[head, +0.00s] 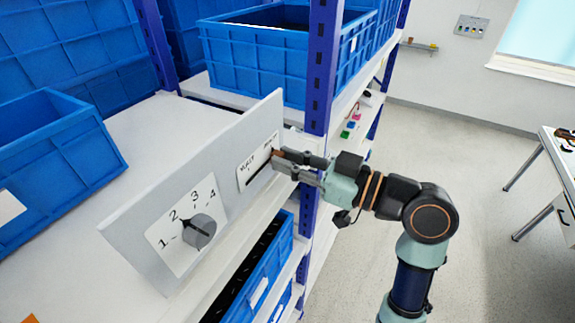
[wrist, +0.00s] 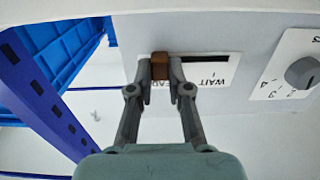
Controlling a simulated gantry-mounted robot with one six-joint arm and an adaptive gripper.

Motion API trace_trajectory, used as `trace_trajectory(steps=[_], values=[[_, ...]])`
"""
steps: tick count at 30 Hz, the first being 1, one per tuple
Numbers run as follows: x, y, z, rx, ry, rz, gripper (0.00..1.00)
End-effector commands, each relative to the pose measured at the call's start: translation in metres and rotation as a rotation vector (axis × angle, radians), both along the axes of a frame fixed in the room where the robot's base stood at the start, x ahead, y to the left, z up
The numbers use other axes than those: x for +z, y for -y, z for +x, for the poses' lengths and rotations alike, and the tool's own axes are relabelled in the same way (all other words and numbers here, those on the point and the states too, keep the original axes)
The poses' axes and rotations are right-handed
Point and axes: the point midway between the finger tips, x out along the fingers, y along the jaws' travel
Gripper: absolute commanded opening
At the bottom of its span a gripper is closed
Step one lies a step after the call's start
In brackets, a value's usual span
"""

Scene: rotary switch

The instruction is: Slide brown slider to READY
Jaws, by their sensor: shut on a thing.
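The brown slider (head: 276,152) sits at the right, upper end of its dark slot on the white label of the grey panel (head: 232,136) in the head view. My gripper (head: 280,158) reaches it from the right, its fingertips at the panel face. In the wrist view, the brown slider (wrist: 160,60) is pinched between the two fingertips of my gripper (wrist: 160,70). The empty slot (wrist: 206,58) runs away from it towards the upside-down WAIT mark (wrist: 208,80). The READY mark is mostly hidden behind my fingers.
A grey rotary knob (head: 201,231) with marks 1 to 4 sits at the panel's lower left. Blue bins (head: 255,55) stand behind and to the left (head: 62,150). A blue shelf post (head: 321,75) rises close behind my gripper. The floor at right is open.

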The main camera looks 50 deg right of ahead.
Motion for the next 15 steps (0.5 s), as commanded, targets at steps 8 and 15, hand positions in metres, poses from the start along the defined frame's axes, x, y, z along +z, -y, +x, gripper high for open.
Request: trace_trajectory(steps=[8, 15], values=[[-0.0015, 0.0031, 0.0000, -0.009, -0.002, 0.003, 0.44], [-0.0010, 0.0022, -0.0004, -0.007, -0.002, 0.002, 0.44]])
